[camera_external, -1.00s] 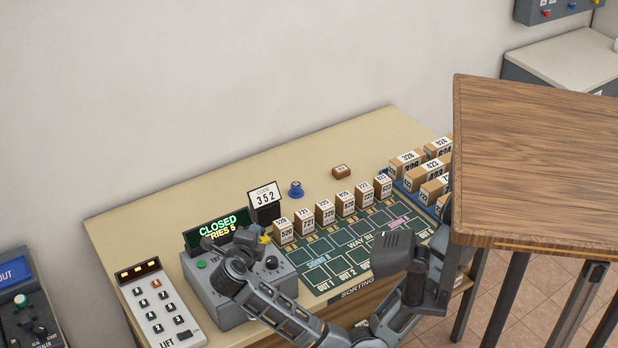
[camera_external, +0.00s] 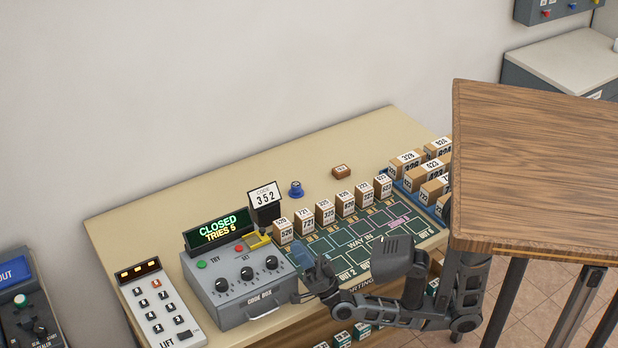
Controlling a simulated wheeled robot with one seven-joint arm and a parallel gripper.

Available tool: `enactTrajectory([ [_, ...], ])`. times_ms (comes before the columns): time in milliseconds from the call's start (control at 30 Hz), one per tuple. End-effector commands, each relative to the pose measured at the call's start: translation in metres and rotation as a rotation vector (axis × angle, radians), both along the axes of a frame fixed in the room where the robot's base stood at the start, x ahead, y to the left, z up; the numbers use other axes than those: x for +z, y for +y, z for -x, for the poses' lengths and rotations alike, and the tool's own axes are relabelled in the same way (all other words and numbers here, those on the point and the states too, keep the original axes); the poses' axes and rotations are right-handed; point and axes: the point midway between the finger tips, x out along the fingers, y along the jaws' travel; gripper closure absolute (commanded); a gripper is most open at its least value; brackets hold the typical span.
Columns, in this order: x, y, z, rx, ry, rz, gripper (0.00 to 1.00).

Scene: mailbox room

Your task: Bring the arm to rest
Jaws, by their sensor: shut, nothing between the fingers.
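My gripper (camera_external: 308,270) is shut and empty. It hangs over the left side of the green sorting mat (camera_external: 318,243), just right of the grey code box (camera_external: 236,281). My arm comes in from the right, by the wooden table, and bends low along the front of the desk. The code box shows a "CLOSED, TRIES 5" display (camera_external: 219,229), several black dials, and green and red buttons on its face. Part of the mat's front edge and its "SORTING" label are hidden behind my arm.
Several numbered boxes (camera_external: 325,212) stand in a row behind the mat, and more sit in a blue tray at right. The wooden table (camera_external: 540,165) stands close on the right. A lift keypad (camera_external: 161,310) is at left. The desk's back strip is mostly clear.

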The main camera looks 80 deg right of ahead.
Motion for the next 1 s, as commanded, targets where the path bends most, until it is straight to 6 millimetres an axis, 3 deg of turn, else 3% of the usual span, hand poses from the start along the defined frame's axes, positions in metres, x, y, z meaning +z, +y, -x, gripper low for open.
enactTrajectory([
  [100, -0.027, -0.007, 0.022, 0.006, 0.125, 0.094, 1.0],
  [367, -0.077, -0.025, 0.075, 0.004, 0.389, 0.22, 1.0],
  [600, -0.119, -0.038, 0.141, -0.006, 0.684, 0.281, 1.0],
  [800, -0.142, -0.04, 0.202, -0.018, 0.938, 0.283, 1.0],
  [1000, -0.152, -0.036, 0.255, -0.029, 1.153, 0.25, 1.0],
])
